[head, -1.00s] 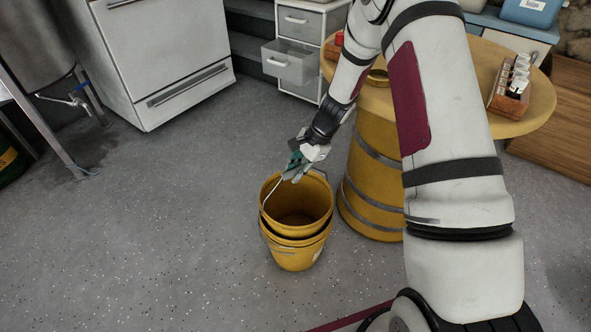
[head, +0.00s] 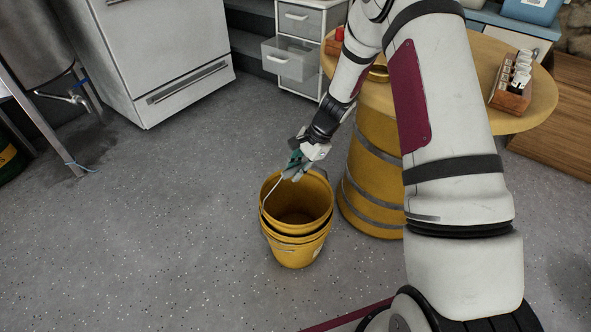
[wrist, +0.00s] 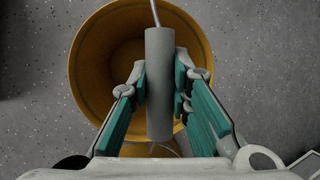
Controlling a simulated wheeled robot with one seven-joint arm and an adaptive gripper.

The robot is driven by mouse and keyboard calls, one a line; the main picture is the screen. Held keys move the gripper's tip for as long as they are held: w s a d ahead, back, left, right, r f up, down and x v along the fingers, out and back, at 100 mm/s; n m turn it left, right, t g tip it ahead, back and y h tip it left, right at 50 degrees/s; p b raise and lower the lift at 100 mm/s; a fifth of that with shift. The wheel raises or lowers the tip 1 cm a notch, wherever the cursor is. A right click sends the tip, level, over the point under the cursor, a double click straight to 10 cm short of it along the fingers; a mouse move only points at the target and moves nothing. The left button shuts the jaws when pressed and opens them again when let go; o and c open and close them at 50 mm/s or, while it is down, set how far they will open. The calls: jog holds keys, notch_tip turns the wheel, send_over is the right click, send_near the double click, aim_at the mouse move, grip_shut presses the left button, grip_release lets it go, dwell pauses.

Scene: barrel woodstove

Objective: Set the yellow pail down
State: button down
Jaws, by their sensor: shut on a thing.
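The yellow pail (head: 302,203) is upright, with its open mouth facing up. It sits nested in a second yellow pail (head: 293,256), which stands on the floor. Two rims show close together, and I cannot tell whether the upper pail is fully seated. In the wrist view the pail (wrist: 92,65) lies below my fingers, and the grip is between the green pads.
A round wooden table (head: 540,105) on a yellow barrel (head: 372,190) stands close to the right, with a wooden rack (head: 513,93) on top. A white stove (head: 165,50) and a drawer unit (head: 290,60) with an open drawer are behind. The floor to the left is clear.

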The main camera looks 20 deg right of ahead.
jog(key=shift+f+b, duration=0.7)
jog(key=shift+f, duration=0.25)
dwell(0.5)
jog(key=c, duration=1.4)
grip_release()
